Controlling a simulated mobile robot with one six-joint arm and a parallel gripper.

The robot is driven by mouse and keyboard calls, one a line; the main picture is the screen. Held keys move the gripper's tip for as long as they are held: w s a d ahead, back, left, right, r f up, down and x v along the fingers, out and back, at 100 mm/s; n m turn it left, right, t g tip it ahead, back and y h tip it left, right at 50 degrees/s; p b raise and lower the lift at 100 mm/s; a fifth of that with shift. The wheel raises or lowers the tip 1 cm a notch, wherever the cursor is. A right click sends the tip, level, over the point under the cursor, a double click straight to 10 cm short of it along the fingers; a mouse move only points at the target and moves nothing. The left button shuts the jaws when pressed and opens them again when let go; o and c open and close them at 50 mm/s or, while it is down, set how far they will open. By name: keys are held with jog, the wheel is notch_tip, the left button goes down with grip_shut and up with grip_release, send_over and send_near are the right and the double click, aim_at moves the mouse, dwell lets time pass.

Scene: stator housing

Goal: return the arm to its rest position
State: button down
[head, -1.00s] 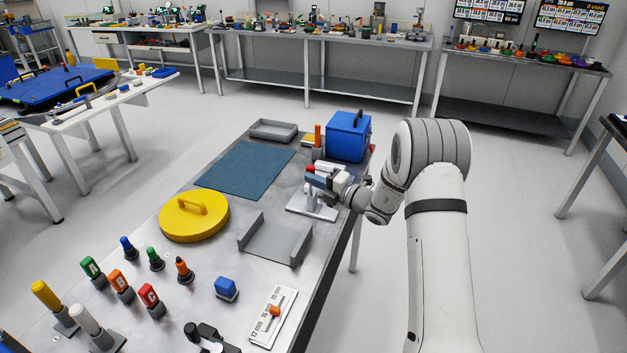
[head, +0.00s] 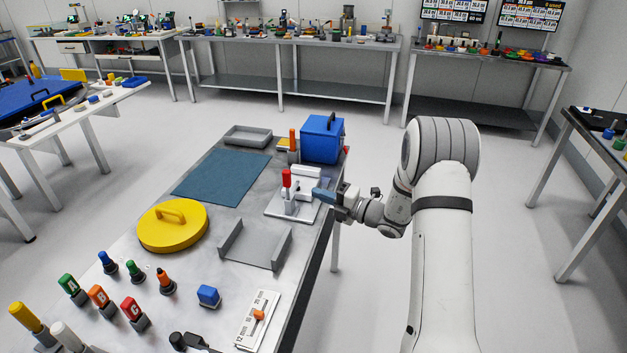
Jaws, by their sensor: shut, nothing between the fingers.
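My gripper (head: 321,195) is at the right edge of the metal workbench, at the end of my white arm. Its blue-grey fingers point left and are shut with nothing between them. Just left of the fingertips stands a white fixture with an upright red handle (head: 287,178) on a pale base plate (head: 276,208). The fingers are beside the fixture; whether they touch it I cannot tell.
A blue box (head: 322,140) stands behind the gripper. The bench also bears a yellow lid (head: 172,227), a grey U-shaped cradle (head: 252,248), a blue mat (head: 220,178) and several coloured handles at the front left. Open floor (head: 520,240) lies right of my arm.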

jog(key=s+a+r+n+g+h, duration=0.2)
jog(key=s+r+n+g, duration=0.3)
jog(key=s+n, duration=0.6)
jog(key=s+a+r+n+g+h, duration=0.25)
jog(key=s+r+n+g, duration=0.25)
jog(key=s+n, duration=0.6)
jog(key=s+d+r+n+t+h, duration=0.2)
jog(key=s+d+n+h, duration=0.8)
jog(key=s+n, duration=0.5)
jog(key=d+n+t, duration=0.1)
jog(key=d+n, duration=0.1)
jog(key=n, duration=0.2)
jog(key=shift+d+n+h, duration=0.3)
jog(key=shift+d+h, duration=0.05)
